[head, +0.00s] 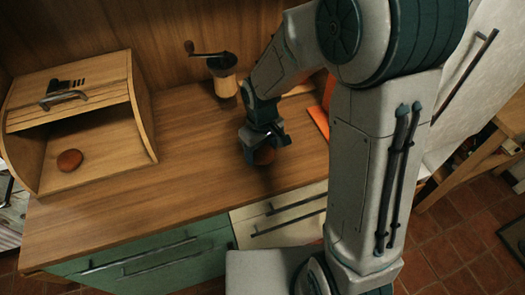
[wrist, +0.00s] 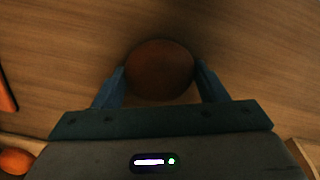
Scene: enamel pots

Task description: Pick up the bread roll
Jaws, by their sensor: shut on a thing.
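A round brown bread roll (wrist: 160,70) sits between the two fingers of my gripper (wrist: 160,82) in the wrist view. My gripper is shut on it, with a finger against each side. I cannot tell whether the roll touches the counter. Another round brown roll (head: 69,160) lies in the open wooden bread box (head: 140,120) at the left.
A coffee grinder (head: 225,84) stands at the back of the counter (head: 190,150). An orange-red flat thing (head: 319,121) is right of my gripper, partly behind my arm. An orange round thing (wrist: 15,161) shows at lower left in the wrist view. The counter between box and gripper is clear.

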